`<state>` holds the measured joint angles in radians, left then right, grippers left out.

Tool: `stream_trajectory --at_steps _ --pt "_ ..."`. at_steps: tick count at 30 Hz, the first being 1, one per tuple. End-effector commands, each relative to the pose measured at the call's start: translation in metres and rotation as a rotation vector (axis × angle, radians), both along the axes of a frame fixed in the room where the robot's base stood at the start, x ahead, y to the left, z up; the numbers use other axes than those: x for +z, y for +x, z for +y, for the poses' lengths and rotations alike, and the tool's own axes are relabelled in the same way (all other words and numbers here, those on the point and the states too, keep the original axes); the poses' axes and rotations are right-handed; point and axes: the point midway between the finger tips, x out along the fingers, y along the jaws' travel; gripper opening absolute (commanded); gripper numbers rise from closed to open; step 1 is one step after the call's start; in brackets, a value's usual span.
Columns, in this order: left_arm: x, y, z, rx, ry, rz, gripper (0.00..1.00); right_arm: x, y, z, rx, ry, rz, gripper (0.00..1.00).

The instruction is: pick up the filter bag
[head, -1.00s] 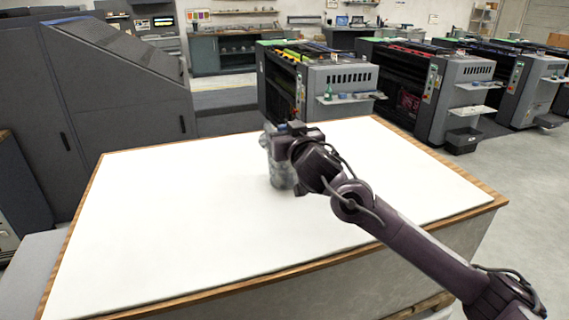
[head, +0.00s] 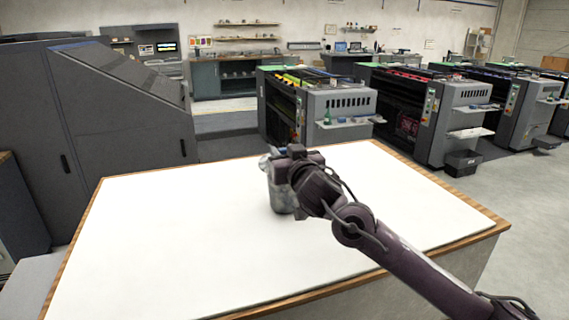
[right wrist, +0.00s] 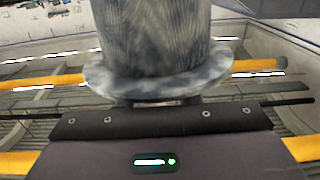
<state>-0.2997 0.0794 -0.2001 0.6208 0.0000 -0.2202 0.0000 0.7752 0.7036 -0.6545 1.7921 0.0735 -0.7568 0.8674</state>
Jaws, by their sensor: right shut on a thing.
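The filter bag (head: 281,199) is a grey, mottled, round-sided thing near the middle of the white table top in the head view. It looks upright, and I cannot tell whether its base touches the table. My right gripper (head: 279,166) is shut on it at its upper end, coming from the right. In the right wrist view the filter bag (right wrist: 158,40) fills the top middle, with ribbed grey sides and a wide rim close against the gripper body. The fingertips are hidden there. My left gripper is not in view.
The white table top (head: 170,240) has a wooden edge and is otherwise bare, with free room around the bag. A large dark grey machine (head: 110,120) stands behind left. Several grey printing presses (head: 335,110) stand beyond the table's back edge.

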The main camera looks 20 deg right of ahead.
Motion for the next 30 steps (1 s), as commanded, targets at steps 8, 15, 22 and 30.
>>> stream_trajectory --at_steps 8,15,22,30 --pt "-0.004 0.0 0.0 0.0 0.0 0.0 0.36 0.053 -0.001 0.001 0.002 0.006 -0.009 0.0" --pt "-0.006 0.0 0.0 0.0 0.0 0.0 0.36 0.124 -0.001 0.001 0.004 0.006 -0.009 0.0" --pt "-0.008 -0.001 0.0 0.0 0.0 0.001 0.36 0.172 0.0 0.001 0.003 0.002 -0.004 0.0" --pt "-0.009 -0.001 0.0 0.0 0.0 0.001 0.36 0.192 0.0 0.0 0.002 0.0 -0.001 0.0"
